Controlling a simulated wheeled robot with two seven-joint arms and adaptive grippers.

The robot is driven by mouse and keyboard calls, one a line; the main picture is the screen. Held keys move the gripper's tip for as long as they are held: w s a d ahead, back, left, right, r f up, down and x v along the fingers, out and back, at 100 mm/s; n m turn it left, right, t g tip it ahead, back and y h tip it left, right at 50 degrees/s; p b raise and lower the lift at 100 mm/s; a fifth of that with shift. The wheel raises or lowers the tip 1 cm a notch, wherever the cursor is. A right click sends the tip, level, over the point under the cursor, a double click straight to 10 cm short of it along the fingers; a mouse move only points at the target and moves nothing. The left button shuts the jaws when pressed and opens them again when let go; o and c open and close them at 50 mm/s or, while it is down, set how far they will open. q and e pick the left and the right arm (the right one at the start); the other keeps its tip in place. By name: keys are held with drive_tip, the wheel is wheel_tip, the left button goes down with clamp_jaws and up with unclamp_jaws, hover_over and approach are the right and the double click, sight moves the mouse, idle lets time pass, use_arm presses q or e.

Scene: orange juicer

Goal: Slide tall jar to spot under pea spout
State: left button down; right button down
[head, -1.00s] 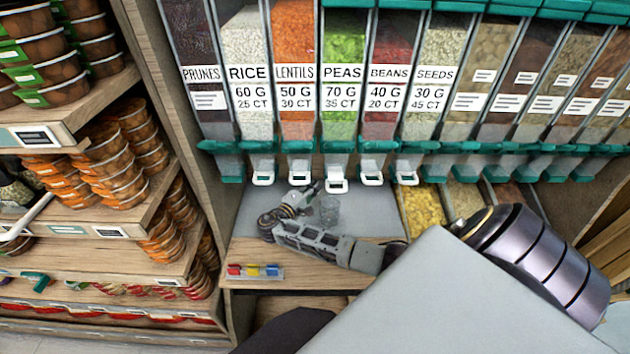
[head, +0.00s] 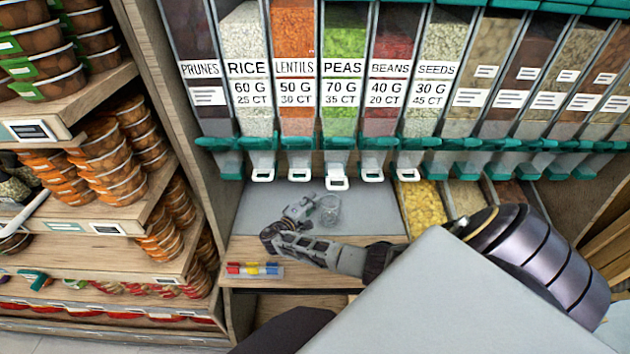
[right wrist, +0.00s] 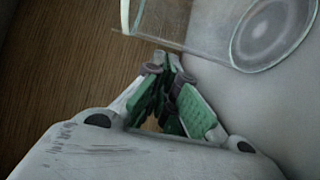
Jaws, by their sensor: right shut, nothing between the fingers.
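The tall jar (head: 329,209) is clear glass and looks empty. It stands on the grey counter surface (head: 262,205), a little in front and to the left of the white pea spout (head: 337,183). In the right wrist view the jar's glass wall and round end (right wrist: 265,32) show at the top. My right gripper (head: 311,201) is at the jar's left side, its fingers shut and empty. In the right wrist view its green-padded fingers (right wrist: 164,68) meet close to the glass; I cannot tell whether they touch it. My left gripper is not in view.
Dispensers with green fittings and white spouts line the back, the lentil spout (head: 299,174) left of the peas and the bean spout (head: 372,175) right. A case with coloured pieces (head: 254,269) lies on the wooden front edge. Yellow goods (head: 422,207) fill a bin at right.

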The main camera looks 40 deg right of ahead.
drive_tip(key=shift+f, duration=0.7)
drive_tip(key=shift+s+r, duration=0.15)
drive_tip(key=shift+s, duration=0.25)
use_arm(q)
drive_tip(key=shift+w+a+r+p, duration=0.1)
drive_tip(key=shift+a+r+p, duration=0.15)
drive_tip(key=shift+p, duration=0.05)
use_arm(e)
drive_tip(key=shift+s, duration=0.1)
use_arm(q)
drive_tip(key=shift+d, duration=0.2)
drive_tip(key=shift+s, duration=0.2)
use_arm(e)
drive_tip(key=shift+s, duration=0.15)
